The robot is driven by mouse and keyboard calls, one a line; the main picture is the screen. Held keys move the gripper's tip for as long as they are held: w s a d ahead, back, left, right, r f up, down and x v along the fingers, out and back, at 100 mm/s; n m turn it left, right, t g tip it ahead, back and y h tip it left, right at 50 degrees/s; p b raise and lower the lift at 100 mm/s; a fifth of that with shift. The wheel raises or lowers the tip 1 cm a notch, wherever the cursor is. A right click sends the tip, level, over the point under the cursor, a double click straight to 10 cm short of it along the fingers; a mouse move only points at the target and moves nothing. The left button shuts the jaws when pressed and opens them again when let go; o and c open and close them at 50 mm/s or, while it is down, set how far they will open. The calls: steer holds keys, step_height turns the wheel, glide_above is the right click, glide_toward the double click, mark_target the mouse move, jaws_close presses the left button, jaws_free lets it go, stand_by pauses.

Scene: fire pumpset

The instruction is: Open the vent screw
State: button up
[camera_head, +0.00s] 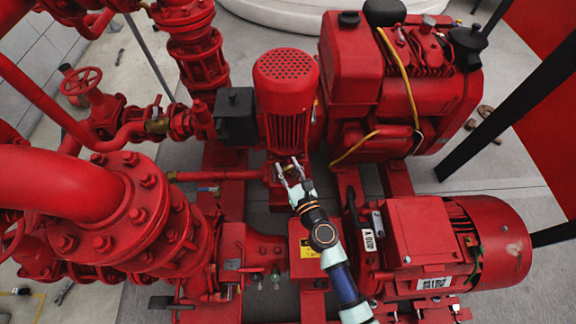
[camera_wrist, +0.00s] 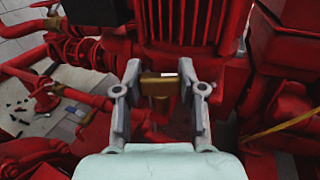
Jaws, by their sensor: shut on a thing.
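My gripper (camera_head: 291,173) reaches up to the base of the upright red pump motor (camera_head: 286,95), which has a perforated cap and ribbed sides. In the wrist view, my gripper (camera_wrist: 161,100) has its two grey fingers on either side of a small brass-coloured fitting (camera_wrist: 159,85) and is shut on it. This fitting sits just below the ribbed motor housing (camera_wrist: 185,22). It may be the vent screw; its shape is partly hidden by the fingers. In the head view, the fitting is too small to make out.
A large red engine (camera_head: 398,90) stands at the upper right, with a yellow hose. A red electric motor (camera_head: 450,243) lies at the lower right. Thick red pipes and flanges (camera_head: 110,215) crowd the left. A dark box (camera_head: 235,115) is left of the pump motor.

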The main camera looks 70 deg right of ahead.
steer(key=n+t+y, duration=0.1)
steer(key=n+y, duration=0.1)
steer(key=n+t+y+p, duration=0.1)
steer(key=t+y, duration=0.1)
steer(key=shift+d+r+n+t+y, duration=0.1)
steer(key=shift+d+n+t+y, duration=0.05)
steer(key=shift+n+t+y, duration=0.2)
steer(key=n+t+y, duration=0.1)
steer(key=n+y, duration=0.1)
steer(key=y, duration=0.1)
steer(key=n+t+y, duration=0.1)
steer(key=n+y, duration=0.1)
steer(key=y, duration=0.2)
steer(key=shift+n, duration=0.35)
steer(key=n+y, duration=0.1)
steer(key=y, duration=0.1)
steer(key=n+y+b, duration=0.1)
steer(key=n+y, duration=0.1)
steer(key=n+y+b, duration=0.1)
steer(key=y, duration=0.1)
steer(key=shift+f+n+g+y, duration=0.25)
steer(key=shift+n+g+y, duration=0.05)
steer(key=shift+g+y, duration=0.05)
steer(key=shift+r+n+g+y+b, duration=0.15)
steer(key=shift+n+g+y+b, duration=0.85)
steer(key=shift+n+y, duration=1)
steer(key=shift+g+y, duration=0.3)
steer(key=shift+y, duration=0.4)
